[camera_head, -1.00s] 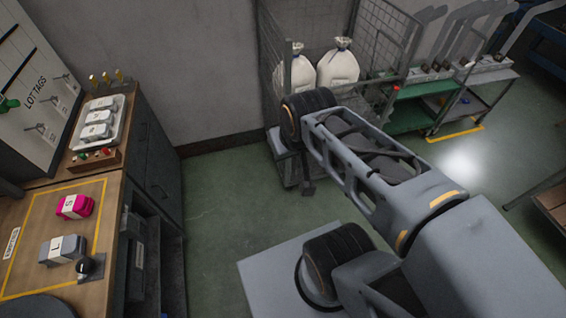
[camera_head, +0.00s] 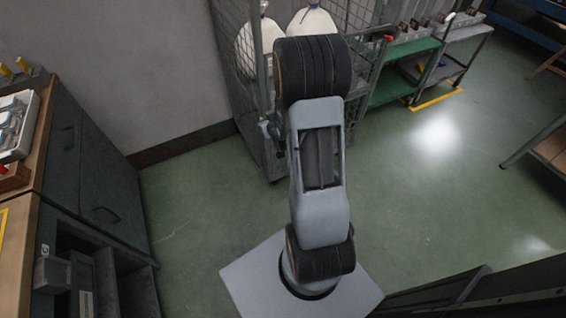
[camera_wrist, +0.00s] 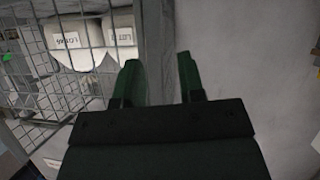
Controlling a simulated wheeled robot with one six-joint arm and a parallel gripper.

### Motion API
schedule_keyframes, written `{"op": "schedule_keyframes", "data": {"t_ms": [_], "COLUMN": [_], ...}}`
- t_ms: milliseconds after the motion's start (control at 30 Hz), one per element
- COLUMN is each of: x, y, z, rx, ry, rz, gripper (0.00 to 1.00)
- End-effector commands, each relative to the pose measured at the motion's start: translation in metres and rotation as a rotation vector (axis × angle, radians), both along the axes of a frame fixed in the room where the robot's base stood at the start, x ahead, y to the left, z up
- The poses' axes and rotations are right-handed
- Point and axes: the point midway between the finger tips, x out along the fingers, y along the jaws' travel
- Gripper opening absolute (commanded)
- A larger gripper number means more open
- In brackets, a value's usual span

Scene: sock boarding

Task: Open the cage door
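The grey wire-mesh cage (camera_head: 230,85) stands against the wall, behind my raised arm in the head view. Two white sacks (camera_head: 310,22) with tied necks are inside it. A mesh panel (camera_head: 362,75) is at its right side; my arm hides much of the front, so I cannot tell how the door stands. In the wrist view, my gripper (camera_wrist: 158,72) is open, its two dark green fingers apart. A grey upright post (camera_wrist: 157,30) of the cage shows between them; I cannot tell whether they touch it. Mesh (camera_wrist: 95,40) and labelled sacks (camera_wrist: 75,45) are left of the post.
A wooden-topped cabinet (camera_head: 90,170) stands at the left, with a tray (camera_head: 15,125) on top. A green-shelved cart (camera_head: 405,75) is right of the cage. A dark edge (camera_head: 450,290) is at the lower right. The green floor (camera_head: 430,190) between is clear.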

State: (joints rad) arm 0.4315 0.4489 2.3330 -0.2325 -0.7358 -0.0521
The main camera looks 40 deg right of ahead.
Motion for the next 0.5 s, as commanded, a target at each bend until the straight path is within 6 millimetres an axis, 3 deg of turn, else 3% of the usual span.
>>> {"op": "schedule_keyframes", "data": {"t_ms": [33, 200, 333, 500], "x": [-0.004, -0.024, -0.046, -0.069], "y": [-0.013, -0.037, -0.045, -0.048], "z": [-0.067, -0.169, -0.221, -0.257], "rx": [0.002, -0.004, -0.003, -0.003], "ry": [-0.043, -0.233, -0.351, -0.452], "rz": [-0.012, -0.037, -0.065, -0.094], "gripper": [0.36, 0.36, 0.36, 0.36]}}
